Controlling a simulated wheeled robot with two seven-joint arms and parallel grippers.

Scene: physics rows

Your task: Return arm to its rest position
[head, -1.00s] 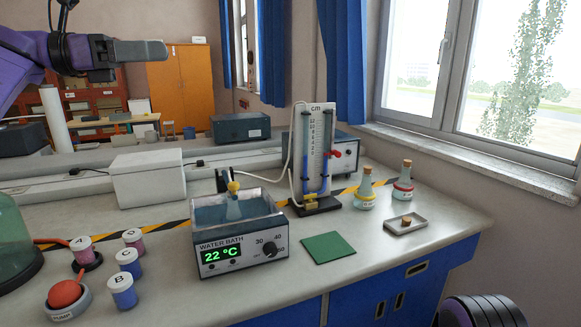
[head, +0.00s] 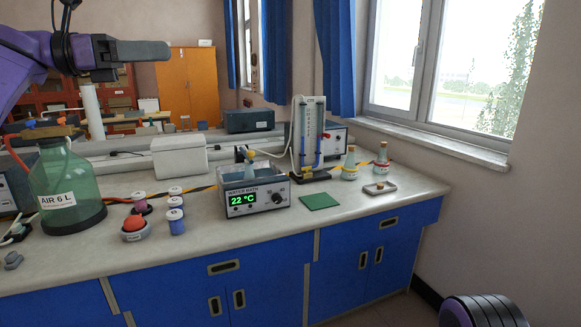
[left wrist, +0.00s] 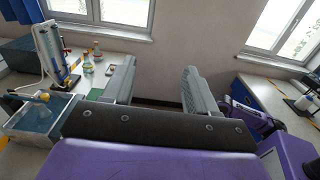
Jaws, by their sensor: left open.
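My left gripper (head: 138,50) is at the upper left of the head view, raised above the bench and seen from the side. In the left wrist view its two fingers (left wrist: 157,85) stand wide apart with nothing between them. The gripper is clear of the bench and touches nothing. My right gripper is not seen; a purple and black part of my own body shows at the lower right of the head view.
The bench (head: 120,265) holds a water bath (head: 262,205) with a flask in it, a manometer (head: 308,140), two stoppered bottles, a small tray (head: 380,188), a green mat (head: 319,202), lidded pots and a large green jar (head: 66,185). The floor in front is free.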

